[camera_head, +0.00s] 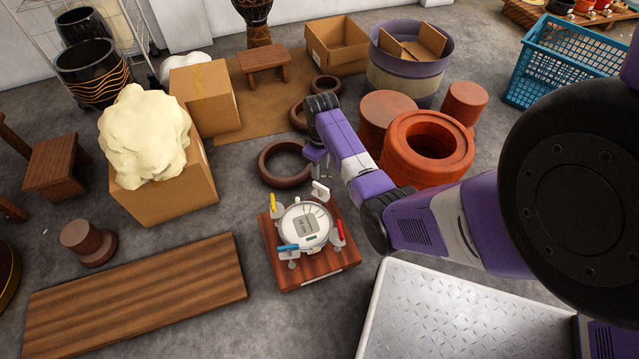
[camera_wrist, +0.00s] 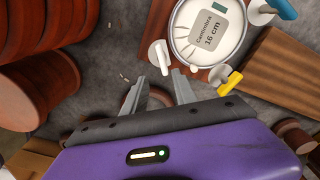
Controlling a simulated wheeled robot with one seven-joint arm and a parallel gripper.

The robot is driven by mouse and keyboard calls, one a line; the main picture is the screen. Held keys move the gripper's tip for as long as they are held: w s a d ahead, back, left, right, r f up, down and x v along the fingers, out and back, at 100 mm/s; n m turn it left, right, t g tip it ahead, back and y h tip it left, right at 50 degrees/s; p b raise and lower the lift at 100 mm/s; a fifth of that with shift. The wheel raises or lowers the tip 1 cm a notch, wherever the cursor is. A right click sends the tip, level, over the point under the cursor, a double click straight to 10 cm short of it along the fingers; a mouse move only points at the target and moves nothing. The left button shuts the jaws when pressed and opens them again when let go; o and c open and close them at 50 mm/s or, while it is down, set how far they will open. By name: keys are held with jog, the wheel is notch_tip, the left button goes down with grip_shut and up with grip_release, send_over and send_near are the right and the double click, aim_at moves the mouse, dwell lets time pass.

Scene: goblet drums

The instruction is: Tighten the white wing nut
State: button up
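A round white drum (camera_head: 304,226) labelled "16 cm" lies face up on a reddish wooden board (camera_head: 312,265), with coloured wing nuts around its rim. The white wing nut (camera_head: 320,190) is on the far side, nearest my gripper (camera_head: 316,158). In the wrist view the white wing nut (camera_wrist: 161,56) shows just beyond my gripper (camera_wrist: 157,78). The two grey fingers are apart with nothing between them. The yellow wing nut (camera_head: 273,203), blue wing nut (camera_head: 288,248) and red wing nut (camera_head: 341,229) sit around the rest of the rim.
A dark ring (camera_head: 284,164) lies on the floor behind the board. Orange-red clay rings (camera_head: 428,150) stand close to my arm on the right. A metal platform (camera_head: 460,310) is at front right, and a wooden plank (camera_head: 140,296) at front left.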

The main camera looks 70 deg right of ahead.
aim_at(321, 185)
jog(key=shift+s+a, duration=0.25)
jog(key=shift+f, duration=0.4)
notch_tip(321, 185, down, 7)
jog(key=b, duration=0.4)
grip_shut()
